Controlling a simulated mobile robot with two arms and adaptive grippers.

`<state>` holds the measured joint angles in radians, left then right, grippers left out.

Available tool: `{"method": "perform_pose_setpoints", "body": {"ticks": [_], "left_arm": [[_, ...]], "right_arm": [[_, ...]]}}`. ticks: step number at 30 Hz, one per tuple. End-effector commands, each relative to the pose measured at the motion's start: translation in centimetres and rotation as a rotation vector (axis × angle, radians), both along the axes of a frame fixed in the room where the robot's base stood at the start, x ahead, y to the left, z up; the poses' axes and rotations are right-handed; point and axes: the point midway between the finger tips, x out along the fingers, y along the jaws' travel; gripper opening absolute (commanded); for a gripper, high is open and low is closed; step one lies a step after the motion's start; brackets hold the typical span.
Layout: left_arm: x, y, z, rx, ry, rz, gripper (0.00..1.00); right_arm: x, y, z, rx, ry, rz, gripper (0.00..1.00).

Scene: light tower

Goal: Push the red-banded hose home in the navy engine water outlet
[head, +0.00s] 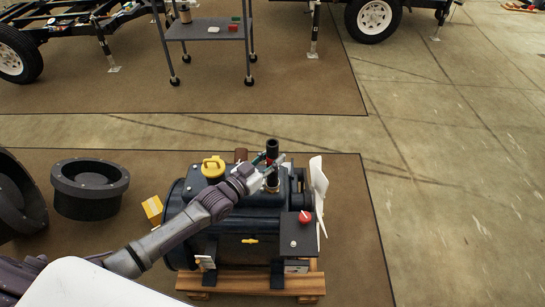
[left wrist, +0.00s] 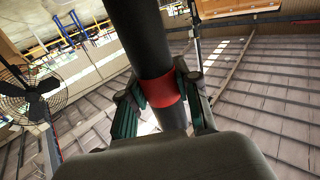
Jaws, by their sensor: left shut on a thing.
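The black hose (head: 272,146) stands about upright over the top of the navy engine (head: 225,222). Its red band (left wrist: 162,91) shows clearly in the left wrist view. My left gripper (head: 272,166) is shut on the hose, with its green-padded fingers (left wrist: 160,92) on either side at the band. The water outlet (head: 271,188) is just below the gripper on the engine top, partly hidden by the fingers. I cannot tell how far the hose's lower end sits in it. My right gripper is not in view.
A yellow cap (head: 213,167) stands on the engine left of the hose. A white fan (head: 318,190) is at the engine's right end, near a red knob (head: 305,217). The engine rests on a wooden pallet (head: 250,283). Dark round housings (head: 90,188) lie at left. Floor at right is clear.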

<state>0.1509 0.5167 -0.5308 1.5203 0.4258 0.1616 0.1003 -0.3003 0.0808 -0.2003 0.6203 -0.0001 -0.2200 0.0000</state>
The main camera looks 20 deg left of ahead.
Motion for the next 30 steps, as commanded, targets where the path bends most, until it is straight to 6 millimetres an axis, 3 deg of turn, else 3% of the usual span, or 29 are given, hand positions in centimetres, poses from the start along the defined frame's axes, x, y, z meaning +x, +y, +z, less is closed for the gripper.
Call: {"method": "perform_pose_setpoints", "body": {"ticks": [7, 8, 13, 23, 30], "left_arm": [[0.0, 0.0, -0.5, 0.001, 0.002, 0.0, 0.0], [0.0, 0.0, -0.5, 0.001, 0.003, 0.0, 0.33], [0.0, 0.0, -0.5, 0.001, 0.003, 0.0, 0.61], [-0.2, 0.1, -0.5, 0.002, 0.004, 0.0, 0.61], [-3.4, 1.5, -0.6, 0.003, 0.005, -0.001, 0.61]], "right_arm": [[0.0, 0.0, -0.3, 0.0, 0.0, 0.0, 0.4], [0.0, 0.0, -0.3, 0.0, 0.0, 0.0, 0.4], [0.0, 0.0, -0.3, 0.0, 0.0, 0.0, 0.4], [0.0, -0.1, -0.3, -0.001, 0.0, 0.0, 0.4], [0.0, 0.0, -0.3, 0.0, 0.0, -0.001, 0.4]]}}
